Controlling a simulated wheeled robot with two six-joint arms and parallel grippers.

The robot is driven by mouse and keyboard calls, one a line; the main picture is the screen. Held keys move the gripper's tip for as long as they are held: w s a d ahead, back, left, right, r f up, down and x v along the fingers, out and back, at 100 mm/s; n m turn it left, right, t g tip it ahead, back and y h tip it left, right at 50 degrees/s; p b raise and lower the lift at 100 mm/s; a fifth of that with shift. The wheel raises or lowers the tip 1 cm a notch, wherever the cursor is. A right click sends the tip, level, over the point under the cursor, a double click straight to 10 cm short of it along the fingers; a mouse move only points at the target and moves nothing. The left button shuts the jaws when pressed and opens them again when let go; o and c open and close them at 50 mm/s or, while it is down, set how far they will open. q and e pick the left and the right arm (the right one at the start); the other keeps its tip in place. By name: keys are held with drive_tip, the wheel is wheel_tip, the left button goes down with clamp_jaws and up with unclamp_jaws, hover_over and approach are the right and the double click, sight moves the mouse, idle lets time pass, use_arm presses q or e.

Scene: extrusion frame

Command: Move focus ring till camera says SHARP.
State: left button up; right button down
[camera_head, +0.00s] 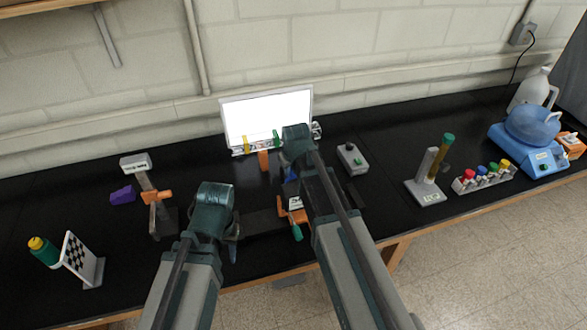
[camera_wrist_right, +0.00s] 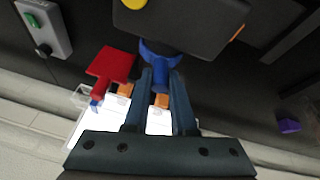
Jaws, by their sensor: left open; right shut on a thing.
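A dark grey block-like body (camera_wrist_right: 185,25) with a yellow spot fills the top of the right wrist view; it looks like the camera. A blue curved piece with a tab (camera_wrist_right: 160,52), which looks like the focus ring, sits against its edge. My right gripper (camera_wrist_right: 160,82) is shut on the blue tab. In the head view a little blue (camera_head: 291,175) shows beside my right arm, which hides most of the camera and the gripper's fingers. A small white label (camera_head: 295,203) there is too small to read. My left gripper (camera_head: 231,248) is open and empty, left of the camera.
A bright white panel (camera_head: 268,115) stands behind the camera. A red paddle (camera_wrist_right: 112,62) is close beside my right gripper. A grey switch box (camera_head: 352,158) stands to the right. The bench between them is mostly clear.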

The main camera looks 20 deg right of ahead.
drive_tip(key=shift+a+h, duration=0.4)
drive_tip(key=shift+h, duration=0.2)
drive_tip(key=c, duration=0.7)
unclamp_jaws()
drive_tip(key=p+v, duration=1.2)
drive_tip(key=v, duration=0.1)
drive_tip(key=shift+s+r, duration=0.15)
drive_tip(key=shift+r, duration=0.2)
